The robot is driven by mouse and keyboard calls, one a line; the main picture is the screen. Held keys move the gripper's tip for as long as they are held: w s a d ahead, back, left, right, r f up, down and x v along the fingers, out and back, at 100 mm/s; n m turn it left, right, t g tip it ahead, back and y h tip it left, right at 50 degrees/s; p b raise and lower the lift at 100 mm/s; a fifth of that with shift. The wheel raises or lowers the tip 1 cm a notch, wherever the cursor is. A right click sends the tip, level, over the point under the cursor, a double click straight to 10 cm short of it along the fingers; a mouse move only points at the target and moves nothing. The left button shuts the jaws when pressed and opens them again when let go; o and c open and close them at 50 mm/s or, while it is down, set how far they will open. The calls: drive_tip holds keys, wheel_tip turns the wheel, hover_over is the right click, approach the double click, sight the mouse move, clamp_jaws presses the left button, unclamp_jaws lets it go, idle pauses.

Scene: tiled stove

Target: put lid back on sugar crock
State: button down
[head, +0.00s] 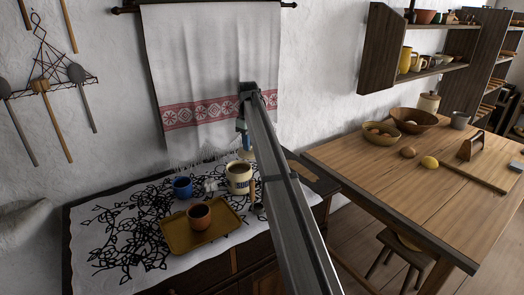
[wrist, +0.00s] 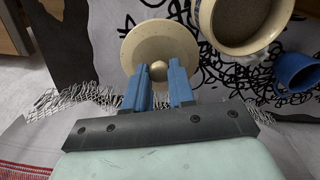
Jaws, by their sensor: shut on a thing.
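The sugar crock (head: 239,184) is a cream pot with dark lettering or a band, standing open on the cloth-covered chest. In the wrist view the open crock (wrist: 203,16) shows brownish contents and lies at the upper right. My gripper (head: 244,146) is above and behind the crock in the head view. Its blue fingers (wrist: 161,90) are shut on the knob of the round cream lid (wrist: 150,42). The lid is held beside the crock's opening in the wrist view, not over it. In the head view the lid is small and partly hidden by my arm.
A blue mug (head: 182,187) stands left of the crock, also seen in the wrist view (wrist: 297,72). A yellow-brown tray (head: 178,238) holds a reddish cup (head: 199,216) in front. A white towel (head: 215,60) hangs behind. A wooden table (head: 400,185) with bowls stands right.

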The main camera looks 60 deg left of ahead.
drive_tip(key=s+d+r, duration=0.7)
drive_tip(key=s, duration=0.2)
wheel_tip(320, 180, down, 6)
drive_tip(key=shift+w+a, duration=0.15)
idle(0.5)
drive_tip(key=shift+f, duration=0.2)
idle(2.0)
drive_tip(key=shift+c, duration=2)
unclamp_jaws()
drive_tip(key=shift+r, duration=0.1)
wheel_tip(320, 180, up, 7)
